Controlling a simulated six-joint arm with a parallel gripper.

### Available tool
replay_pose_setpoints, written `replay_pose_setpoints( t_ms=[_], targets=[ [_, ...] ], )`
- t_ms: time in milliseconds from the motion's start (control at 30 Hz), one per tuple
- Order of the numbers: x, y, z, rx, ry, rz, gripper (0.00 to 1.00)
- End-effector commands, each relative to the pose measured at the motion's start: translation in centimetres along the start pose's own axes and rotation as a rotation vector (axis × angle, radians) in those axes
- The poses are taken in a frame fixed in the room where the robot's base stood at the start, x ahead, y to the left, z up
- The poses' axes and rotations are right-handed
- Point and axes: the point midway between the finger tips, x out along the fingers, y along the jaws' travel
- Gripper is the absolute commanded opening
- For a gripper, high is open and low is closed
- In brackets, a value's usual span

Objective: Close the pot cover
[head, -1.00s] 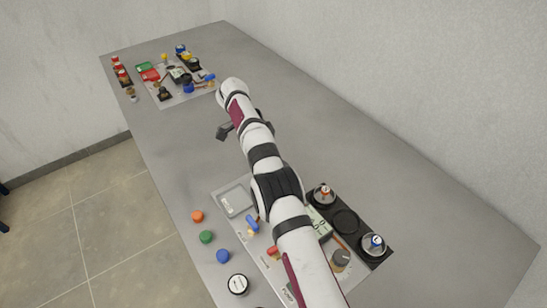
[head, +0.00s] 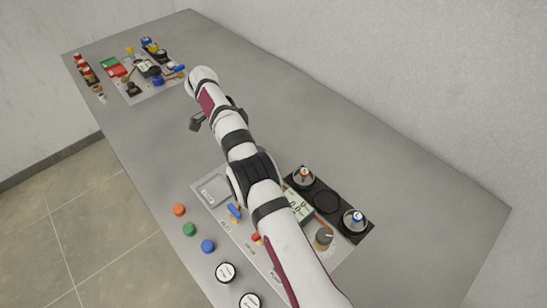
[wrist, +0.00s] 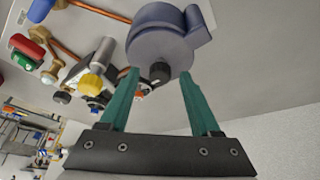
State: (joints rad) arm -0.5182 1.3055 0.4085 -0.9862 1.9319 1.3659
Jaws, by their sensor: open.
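My gripper (wrist: 158,74) is open, with its two teal fingers apart and nothing between them that I can see held. Beyond the fingertips in the wrist view is a blue-grey rounded pot-like body (wrist: 165,36) with a side lug and a small black knob (wrist: 160,72) facing me. I cannot tell whether it has a cover or how that stands. In the head view a small blue round body (head: 158,80) sits on the far panel; it may be the same thing. The dark gripper body (head: 197,122) shows there beside my arm, short of that panel; its fingertips are not clear.
The far panel (head: 160,92) carries several fittings, with red-topped items (head: 86,68) at its left. A near panel (head: 205,172) lies partly under my arm, with orange (head: 179,210), green (head: 190,229) and blue (head: 208,246) caps alongside. The table (head: 330,130) is clear between the panels and at right.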

Motion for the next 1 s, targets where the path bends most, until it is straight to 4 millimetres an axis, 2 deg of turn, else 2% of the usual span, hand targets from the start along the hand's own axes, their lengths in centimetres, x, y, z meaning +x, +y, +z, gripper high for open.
replay_pose_setpoints(
  t_ms=[167, 267, 433, 600, 1000],
  targets=[
    [0.1, -0.2, -0.4, -0.077, 0.002, -0.030, 0.64],
    [0.2, -0.9, -1.0, -0.234, 0.001, -0.095, 0.64],
    [0.7, -3.2, -2.0, -0.675, -0.001, -0.279, 0.64],
    [0.7, -5.7, -1.8, -1.102, -0.001, -0.460, 0.64],
    [-0.2, -8.8, 0.6, -1.784, 0.000, -0.746, 0.64]
  ],
)
